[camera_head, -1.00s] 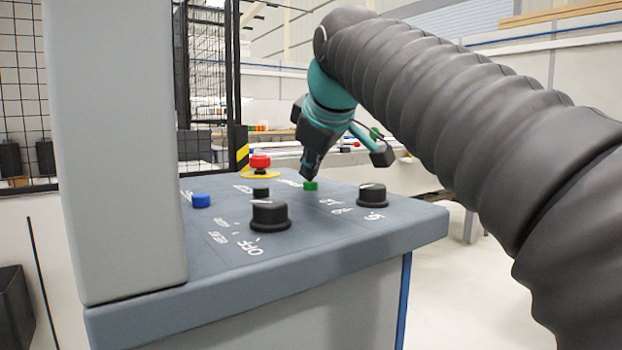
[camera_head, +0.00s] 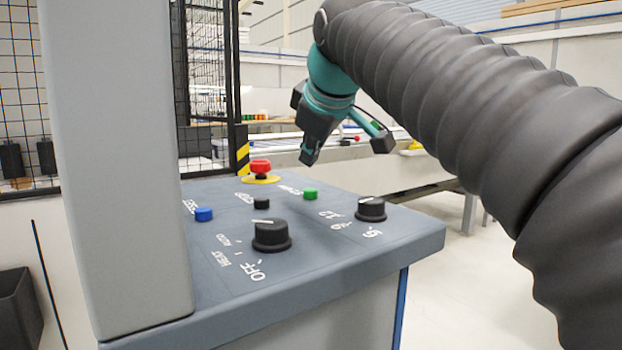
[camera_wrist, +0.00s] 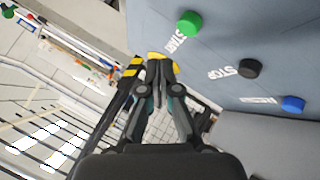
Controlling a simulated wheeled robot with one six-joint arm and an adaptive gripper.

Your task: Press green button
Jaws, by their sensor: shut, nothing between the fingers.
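The green button (camera_head: 310,194) stands on the grey control panel (camera_head: 330,245), near its far edge. It also shows in the wrist view (camera_wrist: 189,24), beside a white START label. My gripper (camera_head: 308,160) is shut and empty. It hangs above the green button in the head view, with a visible gap between its tips and the button. In the wrist view the closed fingertips (camera_wrist: 158,68) lie below and left of the button and do not touch it.
A black button (camera_head: 261,204), a blue button (camera_head: 204,214), a red emergency stop (camera_head: 260,168) and two black knobs (camera_head: 271,235) (camera_head: 371,209) share the panel. A grey pillar (camera_head: 115,160) rises at its left. A mesh fence (camera_head: 206,75) stands behind.

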